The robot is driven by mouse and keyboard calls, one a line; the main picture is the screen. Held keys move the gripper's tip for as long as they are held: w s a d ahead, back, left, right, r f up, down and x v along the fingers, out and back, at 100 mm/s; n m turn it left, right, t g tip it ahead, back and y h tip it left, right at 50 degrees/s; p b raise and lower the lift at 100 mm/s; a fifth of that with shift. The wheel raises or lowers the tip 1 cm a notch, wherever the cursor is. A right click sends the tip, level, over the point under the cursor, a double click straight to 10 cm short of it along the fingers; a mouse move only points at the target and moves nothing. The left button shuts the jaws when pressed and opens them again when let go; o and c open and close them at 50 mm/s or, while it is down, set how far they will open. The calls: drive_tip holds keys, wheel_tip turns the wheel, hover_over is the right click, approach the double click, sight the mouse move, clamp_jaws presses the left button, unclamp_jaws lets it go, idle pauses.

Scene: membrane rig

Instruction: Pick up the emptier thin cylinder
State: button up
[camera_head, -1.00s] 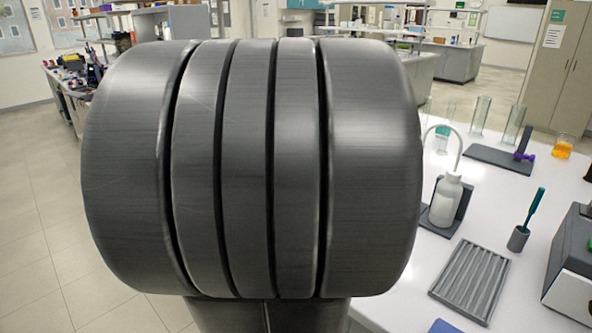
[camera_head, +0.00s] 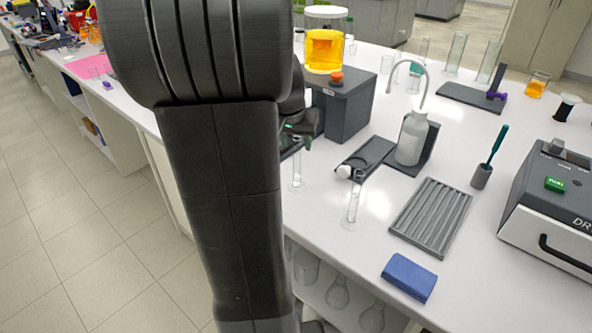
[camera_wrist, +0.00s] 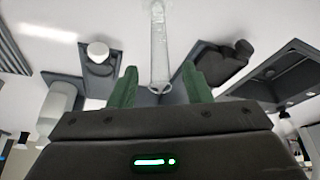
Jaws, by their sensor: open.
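Two thin clear cylinders stand at the near bench edge in the head view. The left one (camera_head: 297,174) is just below my gripper (camera_head: 300,136). The right one (camera_head: 353,206) stands nearer, in front of a dark holder. Their liquid levels are too small to tell. In the wrist view, a clear cylinder (camera_wrist: 159,45) lies ahead between the green fingers of my gripper (camera_wrist: 160,82); it looks like the left one. The fingers are spread, with gaps on both sides, and hold nothing. My arm covers part of the bench's left side.
A dark stand (camera_head: 345,104) bears a yellow-filled vessel (camera_head: 324,50) behind the cylinders. A white wash bottle (camera_head: 411,140), a grey ridged tray (camera_head: 432,216) and a blue block (camera_head: 409,277) lie to the right. Larger glass cylinders (camera_head: 456,52) stand farther back.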

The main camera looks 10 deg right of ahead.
sight(297, 148)
drive_tip(key=x, duration=0.4)
drive_tip(key=shift+f, duration=0.1)
drive_tip(key=shift+c, duration=0.2)
clamp_jaws()
